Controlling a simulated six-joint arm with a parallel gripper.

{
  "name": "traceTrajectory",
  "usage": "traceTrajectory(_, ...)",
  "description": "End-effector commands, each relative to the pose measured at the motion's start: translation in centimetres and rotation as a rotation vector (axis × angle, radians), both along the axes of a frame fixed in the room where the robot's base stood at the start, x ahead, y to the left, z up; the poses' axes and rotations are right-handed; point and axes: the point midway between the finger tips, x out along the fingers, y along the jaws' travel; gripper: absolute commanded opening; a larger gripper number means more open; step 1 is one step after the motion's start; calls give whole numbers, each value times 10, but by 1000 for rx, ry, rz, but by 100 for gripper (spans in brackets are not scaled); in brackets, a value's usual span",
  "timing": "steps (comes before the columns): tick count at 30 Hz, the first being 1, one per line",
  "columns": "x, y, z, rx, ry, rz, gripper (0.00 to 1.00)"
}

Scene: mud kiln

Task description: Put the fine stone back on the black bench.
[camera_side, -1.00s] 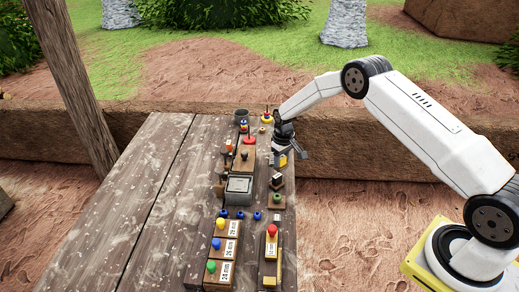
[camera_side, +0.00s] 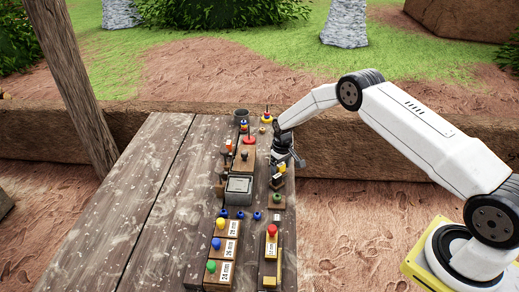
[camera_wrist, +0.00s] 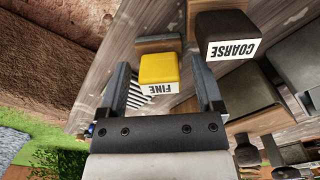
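The fine stone is a yellow block with a white FINE label; it shows in the wrist view (camera_wrist: 160,68) and, small, beside the gripper in the side view (camera_side: 282,168). My gripper (camera_wrist: 162,90) is open, with a finger on either side of the stone and visible gaps to both. In the side view my gripper (camera_side: 290,161) is at the far right part of the table. A dark block labelled COARSE (camera_wrist: 228,30) stands to the right of the fine stone in the wrist view. I cannot make out a black bench for certain; what bears the fine stone is mostly hidden.
A grey box (camera_side: 239,186) stands left of the gripper. Several knobbed blocks with mm labels (camera_side: 219,247) and a red-knobbed block (camera_side: 271,246) are nearer the front. A grey cup (camera_side: 241,115) is at the back. The table's left side (camera_side: 150,200) is clear.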

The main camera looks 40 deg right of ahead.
Motion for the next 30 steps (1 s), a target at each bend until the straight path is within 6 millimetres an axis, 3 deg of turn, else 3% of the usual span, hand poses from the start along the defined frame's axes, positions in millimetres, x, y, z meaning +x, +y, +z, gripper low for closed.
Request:
traceTrajectory(17, 0, 0, 11, 0, -1, 0, 85)
traceTrajectory(30, 0, 0, 65, 1, -1, 0, 85)
